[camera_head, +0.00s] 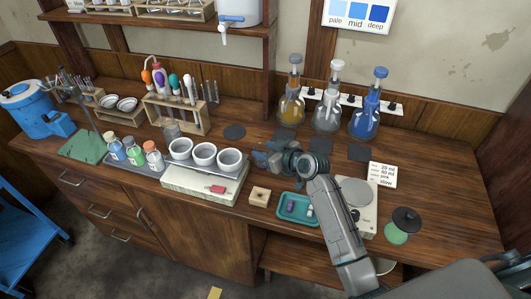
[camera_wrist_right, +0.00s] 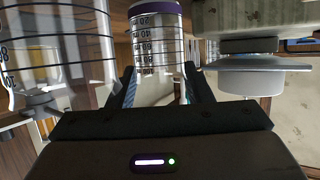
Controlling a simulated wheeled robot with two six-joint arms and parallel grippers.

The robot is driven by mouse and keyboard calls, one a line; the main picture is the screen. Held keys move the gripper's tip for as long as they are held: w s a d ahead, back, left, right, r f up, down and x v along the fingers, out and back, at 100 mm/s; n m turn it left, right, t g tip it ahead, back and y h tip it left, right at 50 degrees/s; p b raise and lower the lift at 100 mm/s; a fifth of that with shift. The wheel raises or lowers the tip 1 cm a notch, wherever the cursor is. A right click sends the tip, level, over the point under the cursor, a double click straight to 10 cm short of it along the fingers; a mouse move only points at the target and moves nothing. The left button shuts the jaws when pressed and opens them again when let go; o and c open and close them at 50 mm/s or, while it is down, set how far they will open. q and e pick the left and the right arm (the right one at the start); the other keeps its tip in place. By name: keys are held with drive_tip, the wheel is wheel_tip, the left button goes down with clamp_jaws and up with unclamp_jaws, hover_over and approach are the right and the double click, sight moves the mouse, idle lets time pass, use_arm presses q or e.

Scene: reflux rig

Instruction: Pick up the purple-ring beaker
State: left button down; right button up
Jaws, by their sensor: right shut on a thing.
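The purple-ring beaker (camera_wrist_right: 157,50) is clear glass with dark graduation marks and a purple band at its rim. It stands between the two fingers of my right gripper (camera_wrist_right: 158,92) in the right wrist view, and the gripper is shut on it. In the head view my right gripper (camera_head: 262,157) is over the bench, right of the white bowls, with its arm coming from the lower right. I cannot make out the beaker there. My left gripper is not in view.
A larger graduated glass vessel (camera_wrist_right: 65,50) shows close on the left of the wrist view. Three white bowls (camera_head: 204,154) stand left of my gripper. A teal tray (camera_head: 280,212) and a wooden block (camera_head: 260,196) lie in front. Three flasks (camera_head: 327,115) stand behind.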

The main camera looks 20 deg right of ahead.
wheel_tip(320, 180, up, 9)
drive_tip(key=b, duration=0.2)
idle(0.6)
drive_tip(key=shift+r, duration=0.1)
idle(0.4)
